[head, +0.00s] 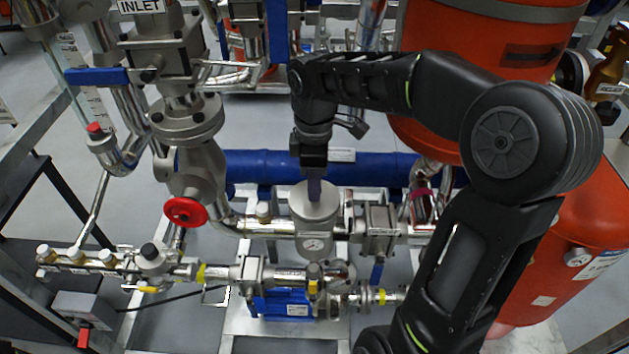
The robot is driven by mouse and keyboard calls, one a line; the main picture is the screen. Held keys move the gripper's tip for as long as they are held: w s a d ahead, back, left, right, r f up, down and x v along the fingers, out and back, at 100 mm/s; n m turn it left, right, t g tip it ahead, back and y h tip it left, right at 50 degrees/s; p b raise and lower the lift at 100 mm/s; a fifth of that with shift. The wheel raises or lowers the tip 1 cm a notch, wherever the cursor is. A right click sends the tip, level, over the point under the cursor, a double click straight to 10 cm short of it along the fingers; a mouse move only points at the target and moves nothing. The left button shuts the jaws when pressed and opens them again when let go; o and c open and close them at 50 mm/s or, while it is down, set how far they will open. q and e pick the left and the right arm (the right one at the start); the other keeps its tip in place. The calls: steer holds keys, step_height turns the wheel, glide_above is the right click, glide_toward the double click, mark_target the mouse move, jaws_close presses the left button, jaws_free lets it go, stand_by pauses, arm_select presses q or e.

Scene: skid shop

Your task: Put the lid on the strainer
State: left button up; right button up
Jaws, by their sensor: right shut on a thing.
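My right gripper (314,186) points straight down over the middle of the pipework, its fingers shut on the lid (328,207). The lid is a round, light grey metal disc, and the fingers meet it near its centre. Directly below it is the strainer, a grey metal body (314,233) in the pipe line. The lid hides the strainer's opening. From this angle I cannot tell whether the lid touches the strainer's rim or hangs just above it. My left gripper is not in view.
A red handwheel (185,211) and a valve labelled INLET stand to the left. A blue horizontal pipe (255,168) runs behind. A large orange tank (585,225) is at the right. A blue pump (282,304) sits below.

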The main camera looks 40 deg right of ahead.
steer(key=shift+f, duration=0.4)
stand_by(0.3)
steer(key=o, duration=1.1)
steer(key=shift+c, duration=0.2)
steer(key=shift+o, duration=0.5)
steer(key=shift+o, duration=1.2)
